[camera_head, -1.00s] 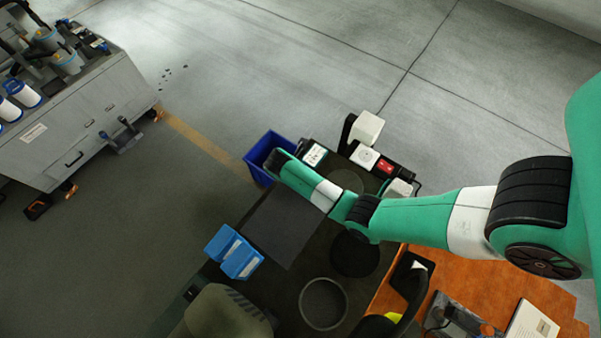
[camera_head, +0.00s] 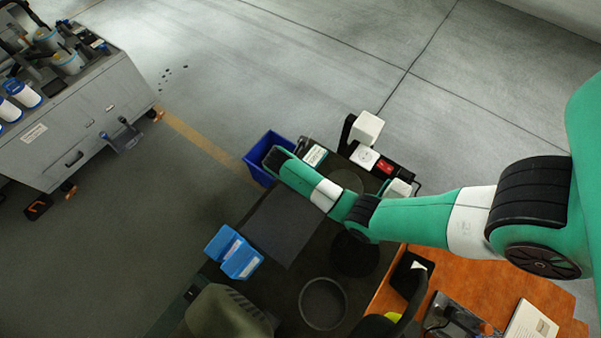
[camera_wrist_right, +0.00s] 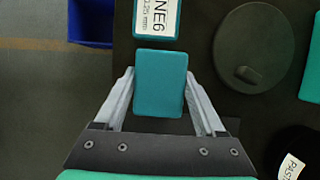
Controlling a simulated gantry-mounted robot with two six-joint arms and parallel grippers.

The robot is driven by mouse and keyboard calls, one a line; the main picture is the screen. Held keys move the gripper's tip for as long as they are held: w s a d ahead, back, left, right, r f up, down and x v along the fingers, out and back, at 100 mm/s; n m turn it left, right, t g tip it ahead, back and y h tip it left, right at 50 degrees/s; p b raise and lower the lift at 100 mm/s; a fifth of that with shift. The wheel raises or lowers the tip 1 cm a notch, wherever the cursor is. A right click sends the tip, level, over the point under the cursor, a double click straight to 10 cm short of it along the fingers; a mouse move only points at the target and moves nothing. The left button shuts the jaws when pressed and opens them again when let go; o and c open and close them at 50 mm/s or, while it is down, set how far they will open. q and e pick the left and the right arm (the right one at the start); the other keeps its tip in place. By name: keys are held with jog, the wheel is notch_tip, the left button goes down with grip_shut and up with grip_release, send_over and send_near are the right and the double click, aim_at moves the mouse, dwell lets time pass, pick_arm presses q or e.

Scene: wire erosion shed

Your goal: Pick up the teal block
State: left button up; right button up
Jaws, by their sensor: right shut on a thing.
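The teal block (camera_wrist_right: 160,62) is a small rounded box seen in the right wrist view. My right gripper (camera_wrist_right: 160,88) is shut on it, one finger along each side, with the block's upper part reaching past the fingertips. In the head view my right arm comes in from the right over the dark table (camera_head: 230,212); its links hide the gripper and the block there. How high the block is above the table I cannot tell. My left gripper is in no view.
A teal piece with a white label (camera_wrist_right: 157,15) lies just beyond the block. A dark round disc (camera_wrist_right: 252,45) is to its right.

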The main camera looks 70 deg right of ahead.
notch_tip(320, 180, up, 2)
jog(key=shift+r, duration=0.15)
jog(key=s+a+r+p, duration=0.1)
jog(key=s+r+p, duration=0.2)
jog(key=s, duration=0.4)
jog(key=s+a+r+p, duration=0.1)
jog(key=s+r+p, duration=0.3)
jog(key=s+r, duration=0.2)
jog(key=shift+s+r, duration=0.25)
jog(key=shift+s, duration=0.2)
